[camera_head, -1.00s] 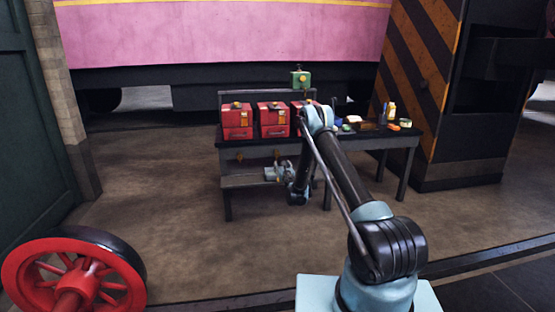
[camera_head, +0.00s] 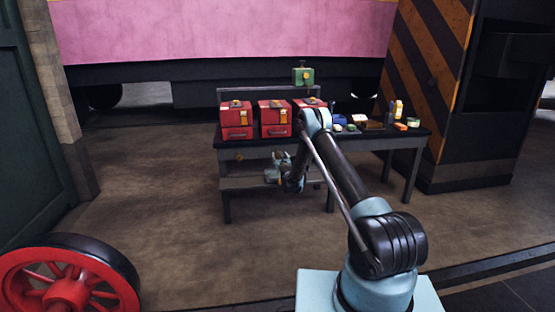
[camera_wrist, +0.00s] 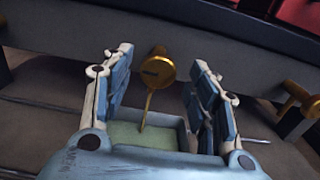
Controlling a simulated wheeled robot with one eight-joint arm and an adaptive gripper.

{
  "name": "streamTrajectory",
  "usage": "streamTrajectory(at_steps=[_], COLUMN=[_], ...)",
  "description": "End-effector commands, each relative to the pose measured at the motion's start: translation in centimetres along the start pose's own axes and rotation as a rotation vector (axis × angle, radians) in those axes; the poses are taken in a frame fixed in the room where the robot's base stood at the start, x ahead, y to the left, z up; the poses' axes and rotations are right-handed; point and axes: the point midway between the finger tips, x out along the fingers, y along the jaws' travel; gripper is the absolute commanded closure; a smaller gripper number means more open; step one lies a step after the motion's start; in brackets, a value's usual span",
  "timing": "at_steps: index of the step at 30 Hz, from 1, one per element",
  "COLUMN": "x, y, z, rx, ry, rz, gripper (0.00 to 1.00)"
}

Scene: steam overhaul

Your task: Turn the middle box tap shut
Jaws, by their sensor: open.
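Three red boxes stand in a row on the bench; the middle box (camera_head: 273,119) is between the left and right ones. My gripper (camera_head: 278,163) is below the bench top's front edge, roughly under the middle box. In the wrist view my gripper (camera_wrist: 161,62) is open, its two fingers apart on either side of a brass tap (camera_wrist: 157,72) with a round head and a thin lever hanging down. I see no clear finger contact with it. A second brass tap (camera_wrist: 297,97) is at the right of that view. The left box's tap (camera_head: 239,157) shows under the bench edge.
The bench (camera_head: 400,142) carries bottles and small items on its right side. A green box (camera_head: 303,76) stands behind on a raised shelf. The lower shelf (camera_head: 245,183) lies beneath my gripper. A red wheel (camera_head: 68,290) is at front left; floor between is clear.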

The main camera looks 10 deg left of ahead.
Motion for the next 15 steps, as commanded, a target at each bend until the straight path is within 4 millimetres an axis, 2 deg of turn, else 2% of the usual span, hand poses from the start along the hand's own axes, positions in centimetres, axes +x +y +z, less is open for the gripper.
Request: streamTrajectory(at_steps=[12, 14, 15], x=[0.4, 0.4, 0.4], y=[1.3, 1.5, 1.5], z=[0.0, 0.0, 0.0], rx=[0.0, 0.0, 0.0], ry=[0.0, 0.0, 0.0], rz=[0.009, 0.01, 0.011], gripper=[0.46, 0.58, 0.67])
